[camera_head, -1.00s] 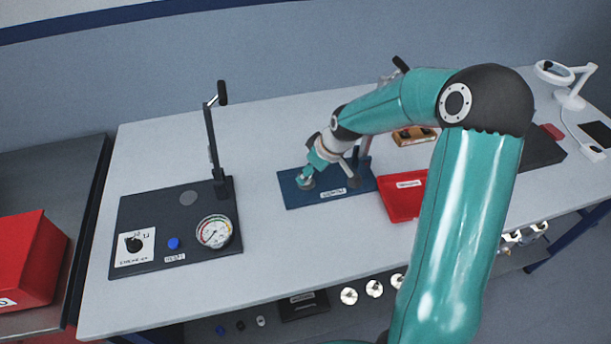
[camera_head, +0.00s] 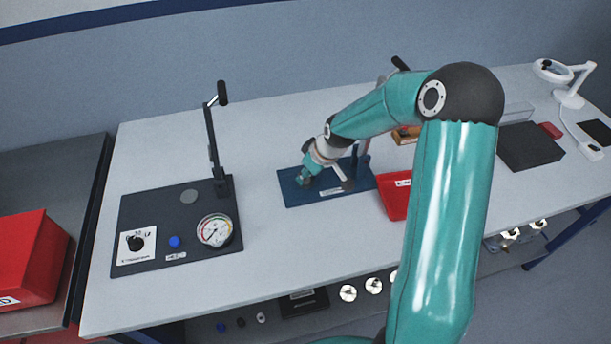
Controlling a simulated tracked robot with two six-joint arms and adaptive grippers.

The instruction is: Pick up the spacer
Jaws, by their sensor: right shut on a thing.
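My right gripper (camera_head: 306,176) is low over the blue plate (camera_head: 292,200), near its left part. It is shut on a small grey piece, which I take for the spacer (camera_head: 303,182); the fingers hide most of it. I cannot tell whether the piece touches the plate. My left gripper is not in view.
A red tray (camera_head: 394,203) lies right of the plate, partly behind my right arm. A dark panel (camera_head: 150,215) with a gauge (camera_head: 214,231) and an upright lever (camera_head: 213,140) stands at left. Between panel and plate the table (camera_head: 262,235) is clear.

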